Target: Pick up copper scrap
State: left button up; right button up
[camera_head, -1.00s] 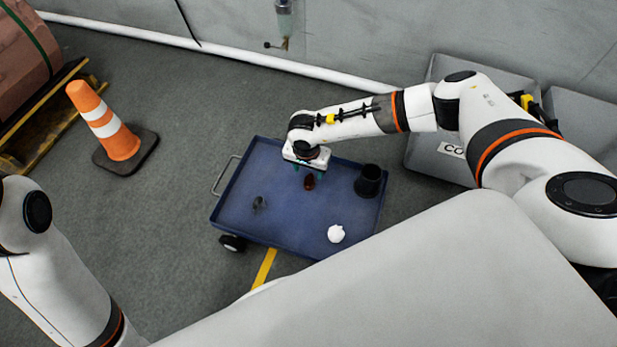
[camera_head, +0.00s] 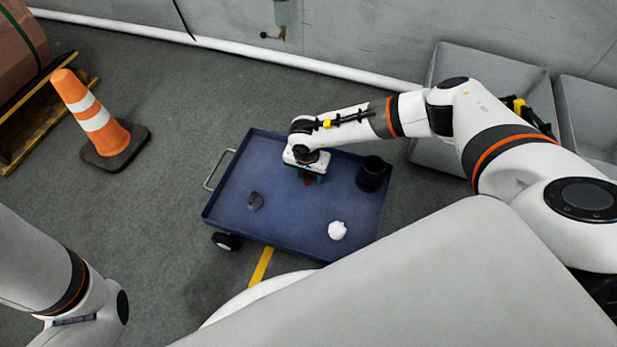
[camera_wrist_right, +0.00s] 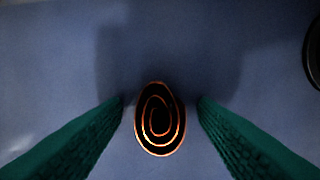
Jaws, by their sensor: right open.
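The copper scrap (camera_wrist_right: 160,118) is a small coiled roll of foil, seen end-on with its spiral edge in the right wrist view. In the head view the copper scrap (camera_head: 307,181) is a small reddish-brown patch, mostly hidden under the right gripper. My right gripper (camera_head: 309,177) points down over the blue cart. Its green fingers are open on either side of the coil, with a gap on both sides in the right wrist view (camera_wrist_right: 160,100). My left gripper is not in view; only part of my left arm shows at the lower left.
Grey bins (camera_head: 487,65) stand at the right. A traffic cone (camera_head: 92,112) stands at the left. Floor between cone and cart is clear.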

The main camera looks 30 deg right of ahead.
jog(key=c, duration=1.1)
